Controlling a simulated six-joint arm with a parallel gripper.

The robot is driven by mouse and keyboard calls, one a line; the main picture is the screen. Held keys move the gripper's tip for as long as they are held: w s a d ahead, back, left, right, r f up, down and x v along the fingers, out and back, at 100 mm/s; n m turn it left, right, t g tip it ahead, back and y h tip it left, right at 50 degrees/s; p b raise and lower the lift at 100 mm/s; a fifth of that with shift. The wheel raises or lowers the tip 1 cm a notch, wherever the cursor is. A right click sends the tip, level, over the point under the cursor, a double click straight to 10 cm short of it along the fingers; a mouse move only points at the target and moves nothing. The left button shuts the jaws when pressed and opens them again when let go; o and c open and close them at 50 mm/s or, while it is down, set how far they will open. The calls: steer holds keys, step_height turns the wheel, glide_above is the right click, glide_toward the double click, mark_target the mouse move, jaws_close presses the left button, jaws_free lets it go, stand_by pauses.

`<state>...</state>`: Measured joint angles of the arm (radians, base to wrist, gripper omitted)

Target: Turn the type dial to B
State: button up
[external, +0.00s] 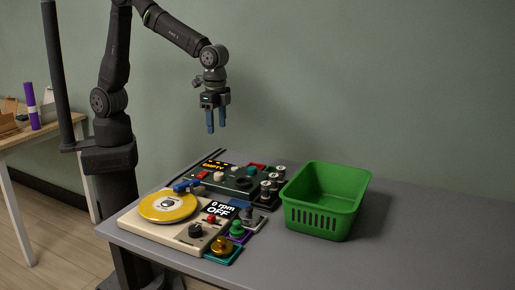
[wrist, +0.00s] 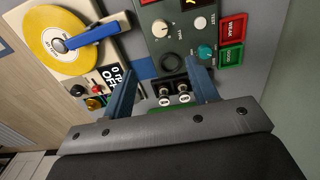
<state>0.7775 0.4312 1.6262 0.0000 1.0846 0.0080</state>
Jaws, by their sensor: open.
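The type dial is a small white knob (wrist: 160,28) beside the word TYPE on a dark green-grey tester panel (wrist: 148,12). Its pointer direction is too small to read. In the external view the dial (external: 219,176) sits near the tester's lit yellow display (external: 215,167). My gripper (external: 216,128) is open and empty, fingers down, well above the tester and apart from it. In the wrist view my gripper's blue fingers (wrist: 160,72) are spread wide, with the dial beyond the tips.
A cream turntable unit (external: 140,222) with a yellow disc stands in front of the tester. Several upright cylinders (external: 272,178) stand at the tester's right end. A green basket (external: 325,200) stands right of them. Free tabletop (external: 430,235) lies farther right.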

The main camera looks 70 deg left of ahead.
mark_target(219, 173)
step_height(219, 173, down, 17)
steer(key=shift+f, duration=0.1)
stand_by(0.3)
steer(key=c, duration=1)
